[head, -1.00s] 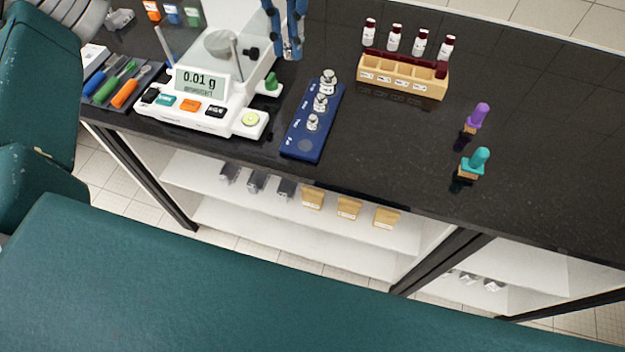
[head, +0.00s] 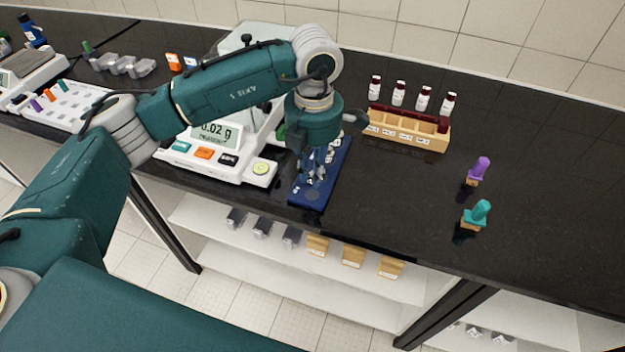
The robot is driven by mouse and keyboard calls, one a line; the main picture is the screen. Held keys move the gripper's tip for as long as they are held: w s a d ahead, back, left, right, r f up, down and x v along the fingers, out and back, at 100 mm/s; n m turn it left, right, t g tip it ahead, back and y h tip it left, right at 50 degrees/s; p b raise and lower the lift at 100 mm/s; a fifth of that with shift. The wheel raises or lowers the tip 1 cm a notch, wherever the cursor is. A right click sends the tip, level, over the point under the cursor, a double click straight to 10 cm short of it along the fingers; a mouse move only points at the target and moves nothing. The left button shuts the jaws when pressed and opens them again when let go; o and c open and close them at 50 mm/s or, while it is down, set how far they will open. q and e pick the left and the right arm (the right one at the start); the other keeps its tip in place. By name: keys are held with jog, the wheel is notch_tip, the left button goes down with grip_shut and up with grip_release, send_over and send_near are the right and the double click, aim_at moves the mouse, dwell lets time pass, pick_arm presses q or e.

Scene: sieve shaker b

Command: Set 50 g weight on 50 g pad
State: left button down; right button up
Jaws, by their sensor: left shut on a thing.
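The blue weight tray (head: 308,203) lies on the dark bench right of the balance. My left gripper (head: 315,178) points down over the near half of this tray. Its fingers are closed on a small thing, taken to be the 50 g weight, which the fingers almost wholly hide. Other metal weights (head: 337,141) stand on the far part of the tray, partly covered by the gripper. The 50 g pad cannot be made out behind the fingers, nor whether the weight touches it. My right gripper is out of view.
The white balance (head: 262,170), reading 0.02 g, stands close left of the tray, partly behind my left arm. A wooden rack (head: 405,135) with vials behind it is to the right. Purple (head: 481,167) and teal (head: 479,212) stamps stand farther right. The bench's front edge is near.

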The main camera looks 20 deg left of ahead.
aim_at(312, 184)
pick_arm(q)
notch_tip(312, 184, down, 4)
jog(key=shift+p, duration=0.55)
jog(key=shift+f, duration=0.25)
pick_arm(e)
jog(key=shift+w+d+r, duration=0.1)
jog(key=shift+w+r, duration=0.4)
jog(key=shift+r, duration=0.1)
pick_arm(q)
jog(key=shift+f, duration=0.1)
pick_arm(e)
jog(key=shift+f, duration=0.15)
pick_arm(q)
jog(key=shift+f+b, duration=0.15)
jog(key=shift+b, duration=0.2)
jog(key=c, duration=1.7)
grip_release()
jog(key=shift+c, duration=0.2)
jog(key=shift+o, duration=0.4)
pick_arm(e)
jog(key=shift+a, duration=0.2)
pick_arm(q)
jog(key=shift+r, duration=0.2)
